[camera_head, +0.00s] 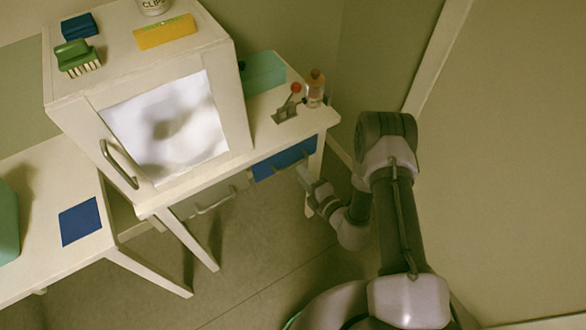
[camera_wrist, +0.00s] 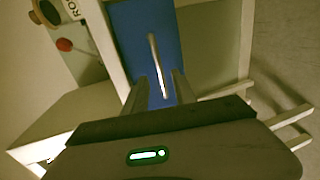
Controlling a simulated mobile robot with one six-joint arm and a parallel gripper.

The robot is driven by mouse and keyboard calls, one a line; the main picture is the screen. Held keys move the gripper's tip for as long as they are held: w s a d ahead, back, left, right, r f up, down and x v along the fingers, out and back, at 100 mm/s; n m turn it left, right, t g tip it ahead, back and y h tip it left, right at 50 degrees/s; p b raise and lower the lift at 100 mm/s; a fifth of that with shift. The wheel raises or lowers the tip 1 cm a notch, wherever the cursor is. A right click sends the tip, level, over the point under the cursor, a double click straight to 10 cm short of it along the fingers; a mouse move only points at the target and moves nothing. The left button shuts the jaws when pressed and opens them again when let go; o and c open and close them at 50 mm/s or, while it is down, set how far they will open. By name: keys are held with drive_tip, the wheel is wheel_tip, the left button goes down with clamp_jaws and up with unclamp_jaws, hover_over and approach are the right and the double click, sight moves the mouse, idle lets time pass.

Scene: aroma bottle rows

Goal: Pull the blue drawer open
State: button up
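The blue drawer (camera_head: 285,158) sits under the right end of the white table and looks shut, flush with the frame. In the wrist view its blue front (camera_wrist: 130,32) carries a slim metal bar handle (camera_wrist: 154,55). My gripper (camera_head: 302,176) is just in front of the drawer in the head view. In the wrist view my gripper (camera_wrist: 159,82) is open, one finger on each side of the handle's near part, with gaps visible. Whether the fingertips reach as deep as the bar, I cannot tell.
A grey drawer (camera_head: 210,196) with a bar handle is left of the blue one. A white cabinet (camera_head: 70,125) stands on the table (camera_head: 326,118). An amber-capped bottle (camera_head: 314,90) and a red-knobbed device (camera_head: 287,110) stand above the drawer. The floor in front is clear.

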sight(293, 164)
drive_tip(key=b+x, duration=0.1)
drive_tip(key=x, duration=0.5)
drive_tip(key=shift+w+a+b, duration=0.15)
drive_tip(key=shift+w+b, duration=0.05)
drive_tip(key=shift+b, duration=0.1)
clamp_jaws()
idle(1.0)
